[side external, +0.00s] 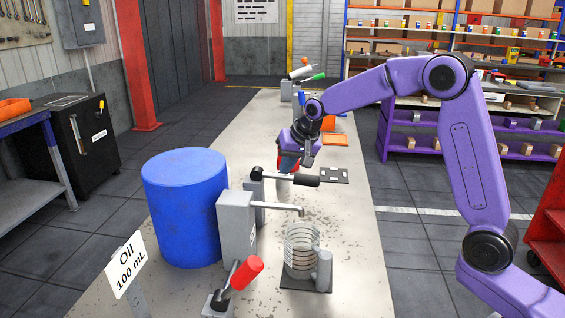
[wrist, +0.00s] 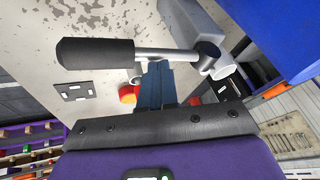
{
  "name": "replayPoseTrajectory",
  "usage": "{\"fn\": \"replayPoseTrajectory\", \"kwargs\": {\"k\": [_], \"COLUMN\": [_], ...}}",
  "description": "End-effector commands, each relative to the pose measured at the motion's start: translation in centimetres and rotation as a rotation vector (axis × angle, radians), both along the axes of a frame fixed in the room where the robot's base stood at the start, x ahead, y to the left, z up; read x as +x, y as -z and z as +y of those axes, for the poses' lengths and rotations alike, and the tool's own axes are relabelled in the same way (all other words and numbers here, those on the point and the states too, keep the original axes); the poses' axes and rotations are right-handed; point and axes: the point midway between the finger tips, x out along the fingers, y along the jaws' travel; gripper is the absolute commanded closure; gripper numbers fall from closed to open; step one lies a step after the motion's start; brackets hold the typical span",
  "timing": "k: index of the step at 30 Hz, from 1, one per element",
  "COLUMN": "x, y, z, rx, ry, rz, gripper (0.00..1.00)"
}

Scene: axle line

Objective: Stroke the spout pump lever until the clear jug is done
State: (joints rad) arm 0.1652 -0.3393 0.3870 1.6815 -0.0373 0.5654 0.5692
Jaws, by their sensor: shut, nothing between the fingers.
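The pump is a grey box (side external: 237,228) with a thin spout (side external: 285,209) pointing right over the clear jug (side external: 301,240). The jug has ring marks and stands on a dark base plate; I cannot make out any oil level in it. The pump lever has a black grip (side external: 291,179) and lies about level behind the spout. In the wrist view the black grip (wrist: 95,53) and its silver rod (wrist: 165,54) cross above my fingertips. My gripper (side external: 308,163) is shut and empty, just above and beyond the lever; I cannot tell whether it touches it.
A blue drum (side external: 185,205) stands left of the pump. A sign (side external: 126,266) reads "Oil 100 mL". A red-handled lever (side external: 247,272) stands at the front. An orange tray (side external: 334,140) and other fixtures lie farther back. The bench right of the jug is clear.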

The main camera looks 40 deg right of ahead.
Motion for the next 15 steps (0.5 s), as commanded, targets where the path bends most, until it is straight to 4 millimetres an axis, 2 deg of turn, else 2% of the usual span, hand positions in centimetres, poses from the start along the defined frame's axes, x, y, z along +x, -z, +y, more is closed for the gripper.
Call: {"fn": "replayPoseTrajectory", "kwargs": {"k": [8,15], "x": [0.0,0.3], "y": [0.0,-1.0], "z": [0.0,0.3], "rx": [-0.001,0.000], "ry": [0.000,0.000], "rz": [0.000,-0.001], "gripper": [1.00,1.00]}}
